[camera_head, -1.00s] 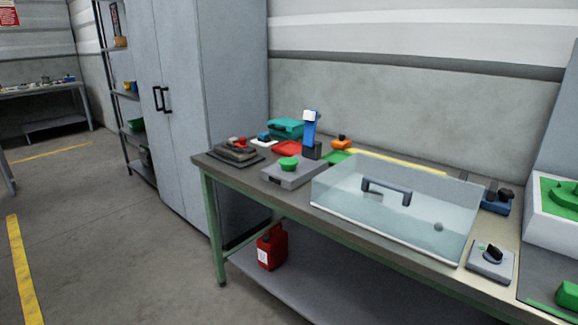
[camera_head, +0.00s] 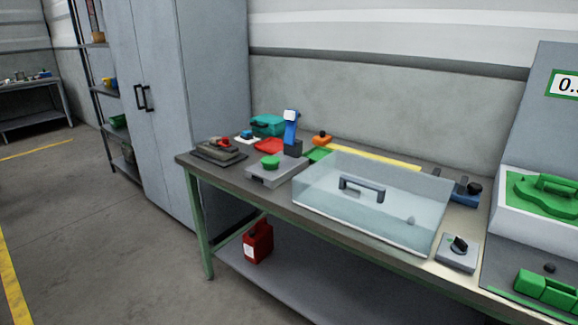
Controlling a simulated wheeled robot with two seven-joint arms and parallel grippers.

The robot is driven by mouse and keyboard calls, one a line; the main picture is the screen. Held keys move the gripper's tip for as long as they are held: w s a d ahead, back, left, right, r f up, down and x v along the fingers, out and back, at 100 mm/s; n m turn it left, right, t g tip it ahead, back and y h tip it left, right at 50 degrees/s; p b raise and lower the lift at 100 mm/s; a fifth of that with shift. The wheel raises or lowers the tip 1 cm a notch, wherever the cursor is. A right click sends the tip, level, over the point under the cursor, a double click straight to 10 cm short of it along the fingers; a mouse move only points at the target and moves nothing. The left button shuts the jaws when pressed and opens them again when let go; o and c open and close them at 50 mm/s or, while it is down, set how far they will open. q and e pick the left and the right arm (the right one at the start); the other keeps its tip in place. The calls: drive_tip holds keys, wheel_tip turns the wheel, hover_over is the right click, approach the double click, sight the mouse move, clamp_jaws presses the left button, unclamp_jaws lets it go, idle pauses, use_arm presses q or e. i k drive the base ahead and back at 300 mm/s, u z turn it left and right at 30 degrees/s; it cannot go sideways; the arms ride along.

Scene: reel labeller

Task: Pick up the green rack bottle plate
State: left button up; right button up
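A green plate with a raised handle (camera_head: 545,192) lies on the white sloped top of the machine at the right edge, partly cut off by the frame. Below it is a green block-shaped piece (camera_head: 546,288), also near the right edge. A small flat green piece (camera_head: 318,155) lies behind the clear cover on the bench. I cannot tell for certain which of these is the rack bottle plate. Neither of my grippers is in view.
A workbench (camera_head: 330,225) carries a clear box-like cover with a handle (camera_head: 362,186), a grey scale-like box with a green knob (camera_head: 275,170), a blue upright device (camera_head: 291,128) and a control knob box (camera_head: 458,250). A red canister (camera_head: 258,242) stands on the lower shelf. Floor at left is clear.

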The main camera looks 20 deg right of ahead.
sight(270, 163)
drive_tip(key=z, duration=0.45)
drive_tip(key=k, duration=0.5)
drive_tip(key=u, duration=0.55)
drive_tip(key=i, duration=0.85)
drive_tip(key=u, duration=0.4)
drive_tip(key=i, duration=1.05)
drive_tip(key=z, duration=0.8)
